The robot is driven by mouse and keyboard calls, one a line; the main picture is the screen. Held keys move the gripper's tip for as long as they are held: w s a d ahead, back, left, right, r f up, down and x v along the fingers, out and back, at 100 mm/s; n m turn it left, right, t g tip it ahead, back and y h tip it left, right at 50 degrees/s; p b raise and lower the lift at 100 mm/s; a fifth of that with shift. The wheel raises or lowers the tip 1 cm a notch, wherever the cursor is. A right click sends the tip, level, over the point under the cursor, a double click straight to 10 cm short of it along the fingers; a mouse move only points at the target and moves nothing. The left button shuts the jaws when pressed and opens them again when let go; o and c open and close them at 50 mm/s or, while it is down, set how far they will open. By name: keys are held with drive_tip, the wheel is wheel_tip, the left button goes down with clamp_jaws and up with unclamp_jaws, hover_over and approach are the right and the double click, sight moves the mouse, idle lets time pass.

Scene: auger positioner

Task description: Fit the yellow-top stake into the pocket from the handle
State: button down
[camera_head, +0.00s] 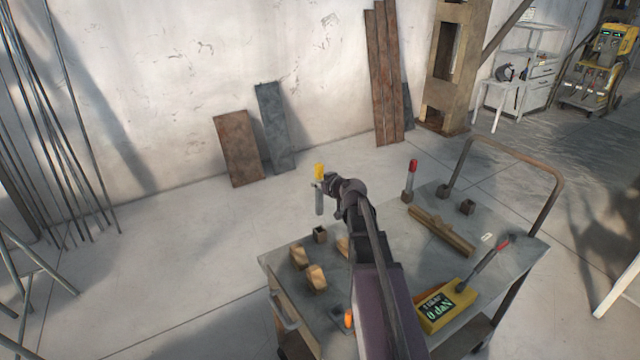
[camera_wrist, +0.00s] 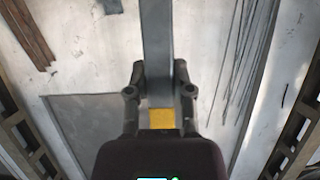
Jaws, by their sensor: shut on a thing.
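The yellow-top stake (camera_head: 319,203) is upright, with its yellow top (camera_head: 320,170) up and its grey shaft hanging down. My gripper (camera_head: 328,186) is shut on it just below the yellow part. In the wrist view the grey shaft (camera_wrist: 157,40) runs between the fingers, with the yellow part (camera_wrist: 161,118) close to the palm. An empty-looking square pocket (camera_head: 320,234) sits at the cart's far left corner, below the stake and apart from it. Another open pocket (camera_head: 467,207) is at the right, near the cart's handle (camera_head: 522,150). A red-top stake (camera_head: 410,178) stands in a third pocket (camera_head: 407,196).
The cart top (camera_head: 385,222) carries wooden blocks (camera_head: 316,278), a brown bar (camera_head: 440,232), and a yellow gauge (camera_head: 445,305) with a red-tipped tool. My arm hides part of the middle. Plates (camera_head: 238,148) lean on the wall behind; the floor between is clear.

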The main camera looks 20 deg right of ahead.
drive_tip(key=b, duration=0.6)
hover_over(321, 212)
drive_tip(key=shift+w+f, duration=0.15)
drive_tip(key=shift+f, duration=1.3)
drive_tip(key=shift+w+f, duration=0.15)
drive_tip(key=shift+f, duration=1.3)
drive_tip(key=shift+a+f+b, duration=0.1)
drive_tip(key=shift+f+b, duration=2.85)
drive_tip(key=shift+f, duration=0.1)
drive_tip(key=shift+c, duration=2.1)
unclamp_jaws()
drive_tip(key=shift+r, duration=0.1)
